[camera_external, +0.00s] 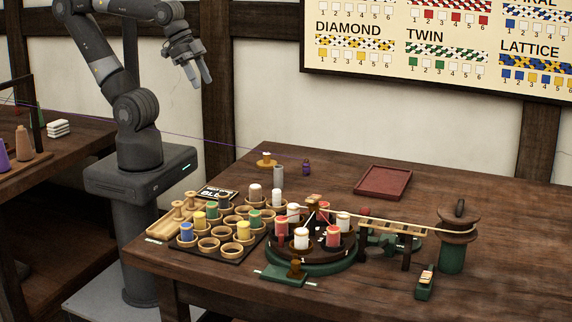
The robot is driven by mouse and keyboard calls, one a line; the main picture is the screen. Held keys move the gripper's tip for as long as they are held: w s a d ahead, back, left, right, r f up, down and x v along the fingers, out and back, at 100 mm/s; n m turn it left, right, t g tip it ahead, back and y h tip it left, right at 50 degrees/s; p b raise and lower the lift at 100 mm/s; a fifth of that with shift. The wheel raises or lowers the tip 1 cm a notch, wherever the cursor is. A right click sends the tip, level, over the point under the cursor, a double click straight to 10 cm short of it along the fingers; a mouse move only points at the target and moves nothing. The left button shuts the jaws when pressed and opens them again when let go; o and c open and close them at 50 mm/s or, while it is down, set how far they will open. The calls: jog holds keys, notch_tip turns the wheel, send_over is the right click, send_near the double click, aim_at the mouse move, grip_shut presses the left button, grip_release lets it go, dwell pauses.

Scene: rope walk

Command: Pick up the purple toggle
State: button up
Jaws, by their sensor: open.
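A small purple object (306,168), which looks like the purple toggle, stands on the wooden table toward the back. It is just right of a grey cylinder (279,174) and apart from it. Its exact shape is too small to tell. My gripper (199,82) is raised at the upper left, well above the table and away from the purple object. Its fingers point down, are apart and hold nothing.
A rack (208,258) of coloured spools and a round green-based braiding stand (312,266) fill the front left. A cord runs right to a winding drum (453,256). A red tray (384,182) lies right of the purple object. The back right table is clear.

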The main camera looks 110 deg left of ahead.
jog(key=n+g+y, duration=0.1)
jog(key=n+g, duration=0.3)
jog(key=n, duration=0.4)
send_over(306, 162)
notch_tip(306, 162, down, 21)
jog(key=shift+s+d+f, duration=0.1)
jog(key=shift+s, duration=0.05)
notch_tip(306, 162, down, 6)
jog(key=shift+d+r, duration=0.1)
jog(key=shift+r, duration=0.1)
jog(key=shift+c, duration=0.6)
grip_shut()
